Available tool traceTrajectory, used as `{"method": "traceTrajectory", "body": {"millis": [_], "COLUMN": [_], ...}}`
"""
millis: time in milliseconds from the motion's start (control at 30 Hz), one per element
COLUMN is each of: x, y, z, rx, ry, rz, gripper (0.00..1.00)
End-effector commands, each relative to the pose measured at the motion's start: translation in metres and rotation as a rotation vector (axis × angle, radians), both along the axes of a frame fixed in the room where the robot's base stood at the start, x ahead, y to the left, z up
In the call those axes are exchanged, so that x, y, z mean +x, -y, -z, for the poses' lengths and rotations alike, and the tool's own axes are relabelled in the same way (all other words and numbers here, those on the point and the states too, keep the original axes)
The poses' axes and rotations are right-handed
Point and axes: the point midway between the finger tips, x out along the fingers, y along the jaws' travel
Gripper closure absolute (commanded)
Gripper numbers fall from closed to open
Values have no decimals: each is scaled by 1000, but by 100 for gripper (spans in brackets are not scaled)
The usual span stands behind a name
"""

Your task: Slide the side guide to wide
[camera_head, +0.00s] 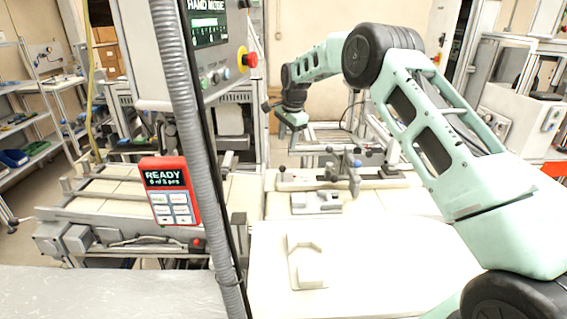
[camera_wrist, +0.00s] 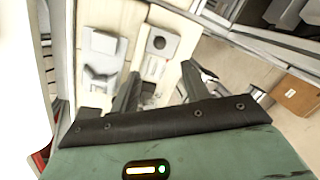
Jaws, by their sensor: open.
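My gripper (camera_head: 290,119) hangs at the end of my mint-green arm, above the back of the pale bench in the head view. In the wrist view the two dark fingers of my gripper (camera_wrist: 164,86) stand apart with nothing held between them. A grey metal rail assembly (camera_head: 318,182) with small dark and red knobs lies across the bench, below my gripper in the picture. A grey upright block (camera_head: 355,168) with a bluish top stands at its right part. I cannot tell for certain which part is the side guide. No contact with my gripper shows.
Pale grey fixtures (camera_head: 317,203) sit on the bench in front of the rail, with a white bracket-shaped piece (camera_head: 306,262) nearer. A red handheld box reading READY (camera_head: 170,192) and a grey conduit (camera_head: 190,120) stand at left. The front right of the bench is clear.

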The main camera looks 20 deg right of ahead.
Motion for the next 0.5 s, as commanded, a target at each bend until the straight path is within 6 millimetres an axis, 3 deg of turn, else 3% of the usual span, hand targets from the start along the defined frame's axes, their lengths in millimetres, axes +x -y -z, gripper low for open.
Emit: {"method": "traceTrajectory", "body": {"millis": [300, 500], "x": [12, 19], "y": [-3, -4], "z": [65, 97], "rx": [0, 1], "ry": [-4, -1], "rz": [0, -1], "gripper": [54, 54]}}
